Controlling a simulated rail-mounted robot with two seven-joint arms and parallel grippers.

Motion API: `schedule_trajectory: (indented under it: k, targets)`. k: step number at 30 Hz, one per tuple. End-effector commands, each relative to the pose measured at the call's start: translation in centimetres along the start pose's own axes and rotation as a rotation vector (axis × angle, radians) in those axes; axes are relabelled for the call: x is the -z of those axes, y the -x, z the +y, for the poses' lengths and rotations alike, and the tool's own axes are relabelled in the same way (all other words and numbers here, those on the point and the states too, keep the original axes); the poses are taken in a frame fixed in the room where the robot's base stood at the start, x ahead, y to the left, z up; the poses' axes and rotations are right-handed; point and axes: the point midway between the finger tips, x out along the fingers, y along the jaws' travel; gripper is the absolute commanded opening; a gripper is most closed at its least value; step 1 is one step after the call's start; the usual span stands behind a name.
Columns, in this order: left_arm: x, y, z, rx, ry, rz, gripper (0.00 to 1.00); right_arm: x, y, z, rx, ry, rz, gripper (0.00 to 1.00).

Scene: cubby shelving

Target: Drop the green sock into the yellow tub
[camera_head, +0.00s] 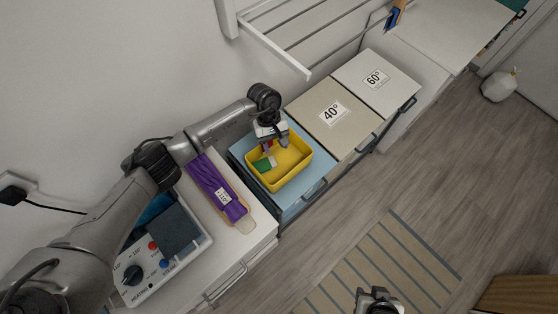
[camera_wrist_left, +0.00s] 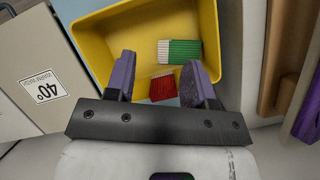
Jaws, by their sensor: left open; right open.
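The green sock (camera_head: 263,164), with a pale cuff, lies inside the yellow tub (camera_head: 299,172). In the left wrist view the green sock (camera_wrist_left: 184,50) lies flat on the floor of the tub (camera_wrist_left: 92,48). My right gripper (camera_head: 378,296) is low in the head view, above the floor, away from the tub, and open.
The tub stands on a blue lid (camera_head: 297,204). Beside it are lids marked 40° (camera_head: 318,128) and 60° (camera_head: 386,86). A purple packet (camera_head: 216,186) and a control panel (camera_head: 153,266) lie to the left. A white rack (camera_head: 300,30) juts from the wall.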

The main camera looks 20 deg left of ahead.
Motion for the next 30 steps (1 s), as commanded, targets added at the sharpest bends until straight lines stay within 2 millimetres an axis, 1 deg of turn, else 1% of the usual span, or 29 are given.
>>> schedule_trajectory:
  k: [6,8,10,14,18,24,30]
  targets:
    - [0.0,0.2,0.0,0.0,0.0,0.001,0.49,0.0,0.0,-0.2,0.004,-0.006,0.001,0.43]
    - [0.1,0.6,0.0,0.0,0.0,0.002,0.49,0.0,-0.1,-0.2,0.005,-0.007,0.001,0.43]
    - [0.1,1.4,0.0,-0.002,0.0,0.003,0.49,0.0,-0.1,-0.2,0.005,-0.007,0.001,0.43]
    - [0.1,3.7,0.0,-0.002,0.0,0.004,0.49,0.0,-0.3,-0.2,0.005,-0.007,0.001,0.43]
    - [0.1,6.6,0.0,-0.002,-0.001,0.004,0.49,-0.1,-0.6,-0.2,0.005,-0.007,0.002,0.43]
    - [0.1,10.2,0.0,-0.002,0.001,0.003,0.49,-0.2,-0.8,-0.1,0.003,-0.004,0.001,0.43]
    - [0.1,12.6,0.0,-0.001,0.0,0.002,0.49,-0.3,-1.0,0.0,-0.002,0.002,0.0,0.43]
